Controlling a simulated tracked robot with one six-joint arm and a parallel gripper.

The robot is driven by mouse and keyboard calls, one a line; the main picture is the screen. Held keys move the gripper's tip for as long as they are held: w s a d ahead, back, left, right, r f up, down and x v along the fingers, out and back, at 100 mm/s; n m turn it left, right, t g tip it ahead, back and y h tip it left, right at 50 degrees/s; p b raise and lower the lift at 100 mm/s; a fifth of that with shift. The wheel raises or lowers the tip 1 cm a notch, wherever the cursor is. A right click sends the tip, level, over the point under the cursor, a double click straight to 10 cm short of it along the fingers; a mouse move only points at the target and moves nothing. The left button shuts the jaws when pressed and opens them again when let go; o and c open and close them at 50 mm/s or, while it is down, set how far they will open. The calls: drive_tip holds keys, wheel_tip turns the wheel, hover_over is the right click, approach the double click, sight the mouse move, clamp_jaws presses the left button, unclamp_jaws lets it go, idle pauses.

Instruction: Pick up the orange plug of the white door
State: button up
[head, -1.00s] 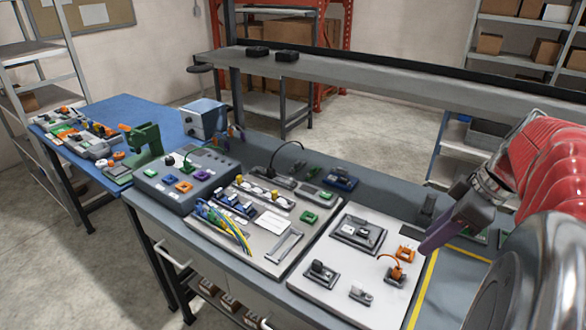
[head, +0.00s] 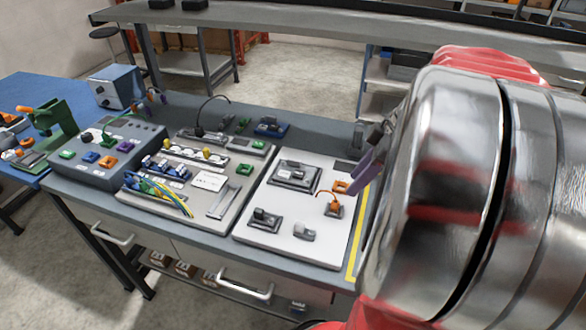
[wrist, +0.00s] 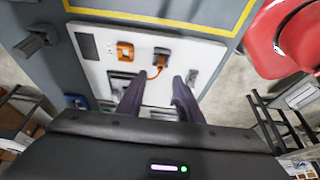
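The white door is a flat white panel (head: 263,232) on the bench. On its right part sits the orange plug (head: 334,210) with a looped orange cable, at a grey socket. The plug also shows in the wrist view (wrist: 160,61), beyond my fingertips. A separate orange block (head: 341,187) lies just behind it, also in the wrist view (wrist: 125,51). My gripper (wrist: 159,84) has two purple fingers spread apart with nothing between them. In the head view my gripper (head: 369,163) is at the panel's right edge, partly hidden by my arm.
Grey fixtures (head: 294,174) stand on the white panel around the plug. A second panel (head: 230,202) with cables and connectors lies to the left, beside a grey control box (head: 62,165). A yellow line (head: 357,235) runs along the panel's right side.

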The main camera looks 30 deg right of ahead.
sight(336, 201)
drive_tip(key=shift+x, duration=1.7)
drive_tip(key=shift+x, duration=2.5)
drive_tip(key=shift+a, duration=0.15)
drive_tip(key=shift+c, duration=0.5)
clamp_jaws()
